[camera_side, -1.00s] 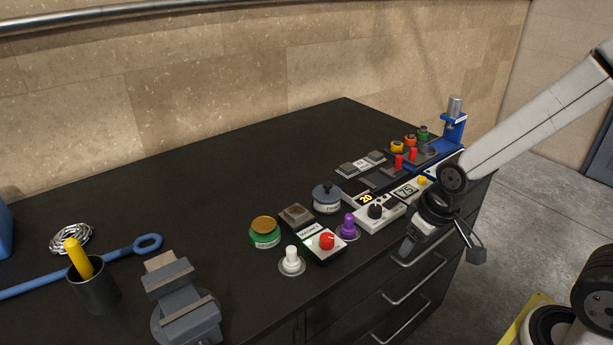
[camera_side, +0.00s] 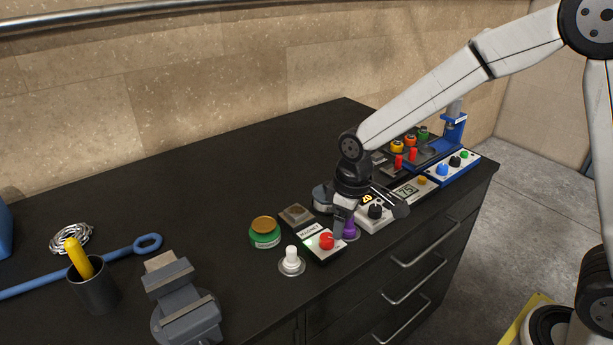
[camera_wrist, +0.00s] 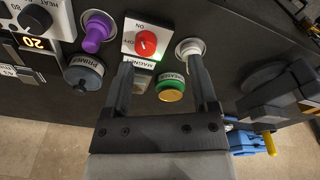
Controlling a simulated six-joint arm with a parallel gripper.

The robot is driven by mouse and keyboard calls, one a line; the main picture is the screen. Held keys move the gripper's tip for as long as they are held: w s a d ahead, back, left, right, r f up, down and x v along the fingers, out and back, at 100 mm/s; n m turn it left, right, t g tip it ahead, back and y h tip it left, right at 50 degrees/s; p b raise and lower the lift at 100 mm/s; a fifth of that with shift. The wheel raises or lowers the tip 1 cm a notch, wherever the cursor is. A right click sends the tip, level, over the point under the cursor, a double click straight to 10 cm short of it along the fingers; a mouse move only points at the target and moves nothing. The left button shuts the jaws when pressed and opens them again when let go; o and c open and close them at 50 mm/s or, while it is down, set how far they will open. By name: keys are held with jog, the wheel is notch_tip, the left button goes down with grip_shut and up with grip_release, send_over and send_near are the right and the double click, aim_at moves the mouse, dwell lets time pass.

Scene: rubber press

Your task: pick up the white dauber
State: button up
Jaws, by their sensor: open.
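The white dauber (camera_side: 291,258) stands upright on a small round base near the bench's front edge, between the vise and the magnet box. In the wrist view the white dauber (camera_wrist: 189,48) shows at the top, just beyond the tip of the right finger. My gripper (camera_side: 341,228) is above the bench near the purple dauber, to the right of the white one. In the wrist view my gripper (camera_wrist: 162,75) has its two fingers apart with nothing held between them.
The magnet box (camera_side: 322,243) with a red knob and the green tin (camera_side: 265,232) stand close to the white dauber. The purple dauber (camera_side: 350,229) is partly hidden by my gripper. The grey vise (camera_side: 182,300) is at left. Bare bench lies behind.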

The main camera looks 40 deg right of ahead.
aim_at(291, 248)
jog(key=w+a+n, duration=0.1)
jog(key=w+a, duration=0.1)
jog(key=w+a+n, duration=0.1)
jog(key=w+a, duration=0.1)
jog(key=a, duration=0.1)
jog(key=w+a+f+n+g, duration=0.1)
jog(key=w+a+n, duration=0.1)
jog(key=a, duration=0.1)
jog(key=shift+w+f, duration=0.1)
jog(key=shift+w, duration=0.15)
jog(key=shift+w+a+f, duration=0.1)
jog(key=shift+f, duration=3.8)
grip_shut()
